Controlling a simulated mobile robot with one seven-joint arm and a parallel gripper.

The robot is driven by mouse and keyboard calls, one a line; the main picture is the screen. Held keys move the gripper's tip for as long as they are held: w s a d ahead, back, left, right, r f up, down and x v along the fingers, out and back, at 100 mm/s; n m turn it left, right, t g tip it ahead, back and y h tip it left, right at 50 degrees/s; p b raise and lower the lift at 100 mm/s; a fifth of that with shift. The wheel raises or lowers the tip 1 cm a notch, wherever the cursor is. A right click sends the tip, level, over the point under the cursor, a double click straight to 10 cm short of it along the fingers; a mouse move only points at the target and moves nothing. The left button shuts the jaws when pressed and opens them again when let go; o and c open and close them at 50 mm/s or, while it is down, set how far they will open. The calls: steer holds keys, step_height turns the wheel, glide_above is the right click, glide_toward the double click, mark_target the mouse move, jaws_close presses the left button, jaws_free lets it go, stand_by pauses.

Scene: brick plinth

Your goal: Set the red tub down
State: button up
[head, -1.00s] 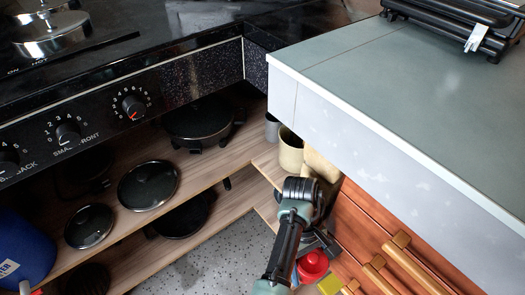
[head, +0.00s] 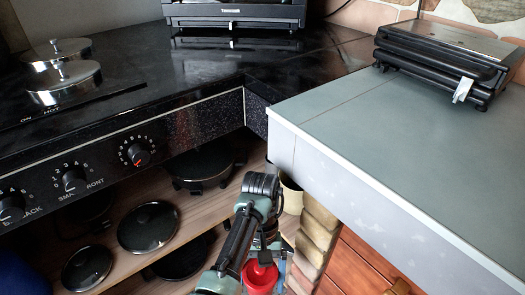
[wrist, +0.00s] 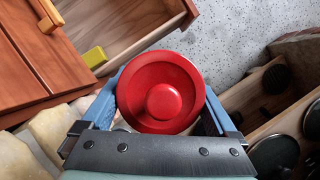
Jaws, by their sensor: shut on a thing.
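The red tub (wrist: 178,76) is round with a knobbed lid or raised centre. In the wrist view it sits between the two blue fingers of my gripper (wrist: 164,98), which is shut on it. In the head view the red tub (head: 260,277) shows at the bottom, below my arm and in front of the cabinet corner. My gripper (head: 262,262) is mostly hidden there by my own arm. The tub is held up, with speckled floor visible beyond it in the wrist view.
A grey countertop (head: 400,135) lies to the right, with a black appliance (head: 445,60) on it. A black stove top (head: 150,90) is at left. Shelves with dark pans (head: 148,227) are below. An open wooden drawer (wrist: 125,30) holds a yellow-green block (wrist: 95,57).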

steer(key=s+r+p, duration=0.3)
steer(key=r+p, duration=1.2)
steer(key=s+r+p, duration=0.3)
steer(key=r+p, duration=1.2)
steer(key=p, duration=0.1)
steer(key=shift+s+d+r, duration=0.2)
steer(key=shift+s+d, duration=0.05)
steer(key=shift+s, duration=0.05)
